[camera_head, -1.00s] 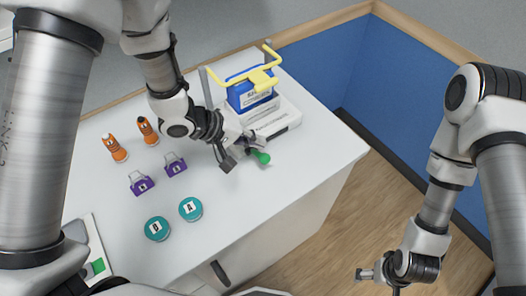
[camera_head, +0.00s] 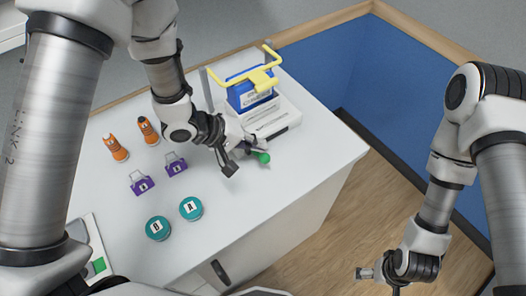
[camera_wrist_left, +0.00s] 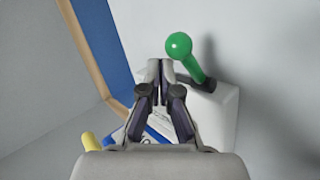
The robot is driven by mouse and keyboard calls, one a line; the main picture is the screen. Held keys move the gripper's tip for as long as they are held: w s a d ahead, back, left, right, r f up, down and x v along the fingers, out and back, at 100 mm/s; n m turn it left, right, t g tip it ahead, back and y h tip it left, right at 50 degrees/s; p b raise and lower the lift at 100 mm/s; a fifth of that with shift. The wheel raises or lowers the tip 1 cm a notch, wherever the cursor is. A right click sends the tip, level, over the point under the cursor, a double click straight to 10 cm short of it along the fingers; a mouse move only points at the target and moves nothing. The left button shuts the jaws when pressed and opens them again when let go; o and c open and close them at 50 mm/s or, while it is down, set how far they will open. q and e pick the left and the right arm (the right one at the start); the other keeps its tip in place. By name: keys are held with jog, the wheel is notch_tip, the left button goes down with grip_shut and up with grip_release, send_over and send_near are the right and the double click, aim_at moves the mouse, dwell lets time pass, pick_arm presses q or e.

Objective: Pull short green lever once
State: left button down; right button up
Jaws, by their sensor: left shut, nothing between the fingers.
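The short green lever has a round knob that shows in the head view (camera_head: 263,158), at the near side of the white device on the table. In the left wrist view its green knob (camera_wrist_left: 178,45) and shaft lean up from a dark pivot on the pale box. My left gripper (camera_head: 252,146) is shut and empty. In the wrist view its closed fingertips (camera_wrist_left: 160,64) are just left of the lever, with a small gap showing. Contact cannot be told. My right gripper (camera_head: 366,273) hangs at the lower right, far from the lever; its jaws are too small to judge.
Orange pieces (camera_head: 116,149), purple pieces (camera_head: 142,184) and teal discs (camera_head: 158,228) lie left on the white table (camera_head: 285,190). A green button panel (camera_head: 99,264) is lower left.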

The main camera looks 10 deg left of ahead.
aim_at(260, 158)
pick_arm(q)
jog(key=shift+s+d+f+b, duration=0.25)
jog(key=shift+f, duration=0.35)
jog(key=shift+s+d+f+b, duration=0.2)
jog(key=shift+s+f, duration=0.05)
jog(key=shift+f, duration=0.4)
jog(key=shift+s+d+f+b, duration=0.25)
jog(key=shift+f, duration=0.35)
dwell(1.6)
dwell(0.5)
jog(key=shift+w+a+r+p, duration=0.1)
jog(key=shift+w+r+p, duration=0.1)
jog(key=shift+r+p, duration=0.55)
jog(key=shift+w+a+r+p, duration=0.25)
jog(key=shift+r+p, duration=0.25)
jog(key=shift+p, duration=0.25)
jog(key=shift+w+a+r+p, duration=0.3)
jog(key=shift+r+p, duration=0.25)
jog(key=shift+p, duration=0.2)
jog(key=shift+w+a+r+p, duration=0.25)
jog(key=shift+r+p, duration=0.25)
jog(key=shift+p, duration=0.25)
